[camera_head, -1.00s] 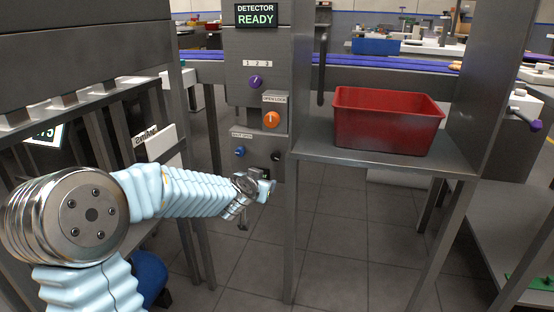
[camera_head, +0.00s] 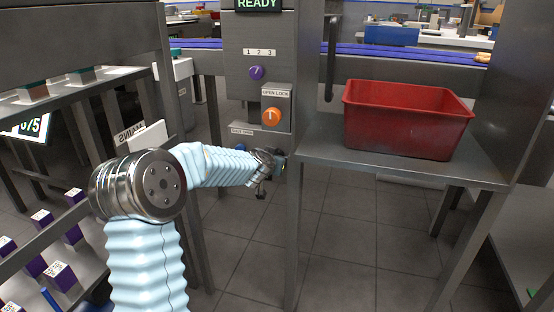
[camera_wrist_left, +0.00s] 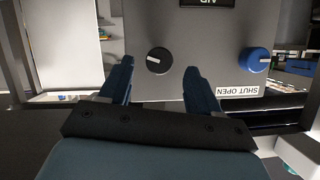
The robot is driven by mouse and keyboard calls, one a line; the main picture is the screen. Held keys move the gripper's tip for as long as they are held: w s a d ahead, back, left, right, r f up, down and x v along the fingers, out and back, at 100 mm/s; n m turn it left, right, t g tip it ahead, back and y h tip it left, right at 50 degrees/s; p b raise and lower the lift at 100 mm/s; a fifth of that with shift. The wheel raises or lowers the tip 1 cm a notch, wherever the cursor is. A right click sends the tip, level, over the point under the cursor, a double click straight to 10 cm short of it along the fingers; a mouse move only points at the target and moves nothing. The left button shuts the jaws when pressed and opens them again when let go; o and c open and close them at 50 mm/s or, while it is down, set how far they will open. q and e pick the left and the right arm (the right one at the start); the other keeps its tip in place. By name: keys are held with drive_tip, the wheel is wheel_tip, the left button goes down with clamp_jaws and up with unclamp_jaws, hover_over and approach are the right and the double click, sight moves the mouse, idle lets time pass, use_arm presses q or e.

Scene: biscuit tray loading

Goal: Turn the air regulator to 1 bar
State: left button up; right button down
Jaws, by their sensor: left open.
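The wrist view shows the panel upside down. A black round knob (camera_wrist_left: 159,61) with a pale pointer mark sits on the grey panel (camera_wrist_left: 205,50), near a dark plate lettered AIR (camera_wrist_left: 207,3). My left gripper (camera_wrist_left: 158,70) is open, its two blue-grey fingers on either side of the black knob, with gaps visible; contact cannot be told. A blue knob (camera_wrist_left: 255,60) sits to the right, beside a SHUT OPEN label (camera_wrist_left: 236,88). In the head view my left gripper (camera_head: 272,164) is at the panel's lower part and hides the black knob. My right gripper is not in view.
Above on the panel are an orange knob (camera_head: 271,117) by an OPEN LOCK label and a purple knob (camera_head: 257,72) marked 1 2 3. A red bin (camera_head: 405,120) stands on a metal shelf (camera_head: 330,145) to the right. A metal post (camera_head: 291,230) stands close beside my gripper.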

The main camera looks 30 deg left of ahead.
use_arm(q)
drive_tip(key=shift+x, duration=1.75)
drive_tip(key=shift+c, duration=0.2)
drive_tip(key=c, duration=1)
